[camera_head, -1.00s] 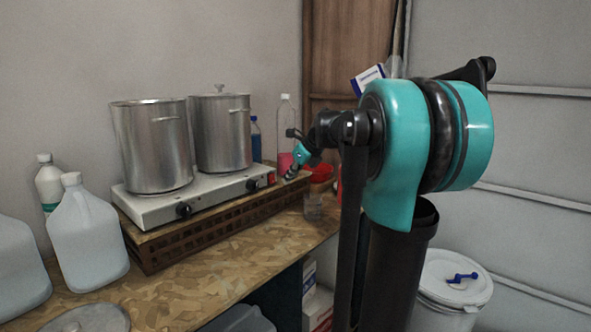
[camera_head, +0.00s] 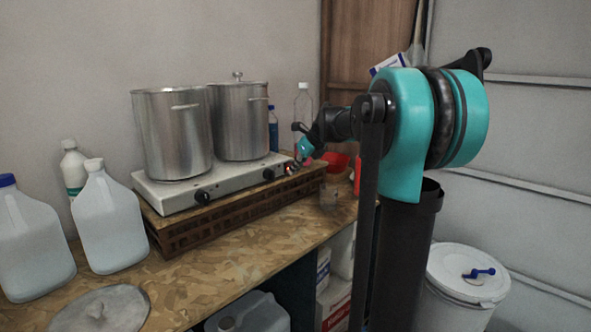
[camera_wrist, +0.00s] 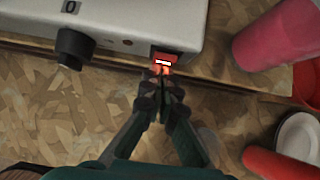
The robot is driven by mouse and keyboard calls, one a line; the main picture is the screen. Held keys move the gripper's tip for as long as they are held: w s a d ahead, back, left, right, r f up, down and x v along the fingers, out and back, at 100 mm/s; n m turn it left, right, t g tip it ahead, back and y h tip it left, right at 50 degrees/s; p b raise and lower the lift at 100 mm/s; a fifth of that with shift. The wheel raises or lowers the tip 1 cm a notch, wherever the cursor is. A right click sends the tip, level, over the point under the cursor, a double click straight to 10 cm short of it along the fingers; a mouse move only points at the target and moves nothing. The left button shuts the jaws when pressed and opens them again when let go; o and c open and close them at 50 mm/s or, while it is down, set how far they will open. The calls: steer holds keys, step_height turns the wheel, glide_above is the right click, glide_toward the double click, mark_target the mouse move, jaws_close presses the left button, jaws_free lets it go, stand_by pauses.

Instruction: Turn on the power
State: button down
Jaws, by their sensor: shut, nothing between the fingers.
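The white double hot plate (camera_head: 228,183) sits on a wooden crate on the bench. Its red power switch (camera_head: 288,168) is at the right end of the front panel. In the wrist view the switch (camera_wrist: 165,57) shows a bright white mark and an orange-red glow on its lower part. My gripper (camera_wrist: 162,77) is shut and empty, with its fingertips right at the switch's lower edge. I cannot tell whether they press it. In the head view my gripper (camera_head: 295,163) partly covers the switch area. A black knob (camera_wrist: 74,44) is left of the switch.
Two steel pots (camera_head: 172,135) (camera_head: 240,122) stand on the hot plate. The wooden crate (camera_head: 215,222) is under it. A pink container (camera_wrist: 276,36) and a red object (camera_wrist: 283,166) lie close right of my gripper. White jugs (camera_head: 110,225) stand at the left.

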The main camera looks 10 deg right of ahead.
steer(key=shift+r, duration=0.15)
steer(key=shift+r, duration=0.75)
